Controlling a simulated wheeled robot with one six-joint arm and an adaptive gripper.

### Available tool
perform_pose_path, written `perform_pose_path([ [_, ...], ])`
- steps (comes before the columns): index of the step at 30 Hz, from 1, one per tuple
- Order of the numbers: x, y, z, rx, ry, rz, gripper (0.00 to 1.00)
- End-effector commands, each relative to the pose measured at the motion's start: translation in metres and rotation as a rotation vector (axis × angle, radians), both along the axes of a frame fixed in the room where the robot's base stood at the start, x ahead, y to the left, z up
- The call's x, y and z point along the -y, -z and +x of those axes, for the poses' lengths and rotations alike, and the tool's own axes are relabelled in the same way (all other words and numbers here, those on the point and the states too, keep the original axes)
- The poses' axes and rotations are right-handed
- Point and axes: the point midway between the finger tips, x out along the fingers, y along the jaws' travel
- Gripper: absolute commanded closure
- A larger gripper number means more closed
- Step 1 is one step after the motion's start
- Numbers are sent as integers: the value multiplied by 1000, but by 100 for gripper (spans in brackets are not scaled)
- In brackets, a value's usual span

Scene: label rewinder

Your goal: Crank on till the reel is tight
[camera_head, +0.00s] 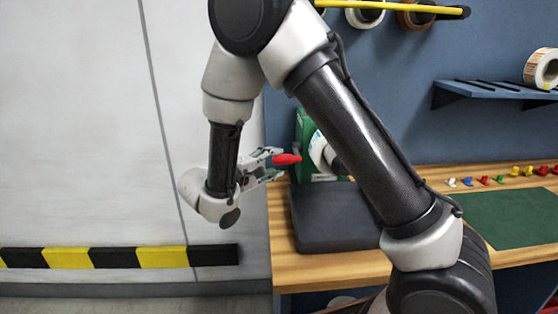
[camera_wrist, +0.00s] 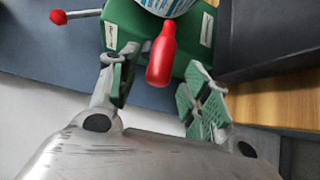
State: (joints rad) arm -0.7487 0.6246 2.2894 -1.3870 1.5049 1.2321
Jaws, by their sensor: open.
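The red crank handle (camera_head: 287,159) sticks out towards my gripper (camera_head: 268,163) in the head view. In the wrist view the red handle (camera_wrist: 161,55) lies in front of and between the two green-padded fingers of my gripper (camera_wrist: 158,88), which are apart with gaps on both sides. The green rewinder (camera_head: 304,125) stands behind the handle; its green body (camera_wrist: 190,38) fills the top of the wrist view. A white reel (camera_head: 318,150) shows beside it, partly hidden by my arm. How tightly the reel is wound cannot be told.
A red-knobbed lever (camera_wrist: 57,17) sticks out at upper left in the wrist view. A dark grey block (camera_head: 325,220) lies on the wooden table (camera_head: 325,268). A green mat (camera_head: 505,218) and small coloured pieces lie at right. A striped strip (camera_head: 118,257) runs along the left wall.

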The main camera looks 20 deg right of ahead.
Motion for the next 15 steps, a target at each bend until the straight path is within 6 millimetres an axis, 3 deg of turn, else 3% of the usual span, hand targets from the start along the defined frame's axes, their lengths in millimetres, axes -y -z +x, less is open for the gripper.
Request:
perform_pose_path([
  [6, 25, 3, 16, -2, 3, -2, 52],
  [15, 29, 4, 19, -2, 0, 0, 52],
])
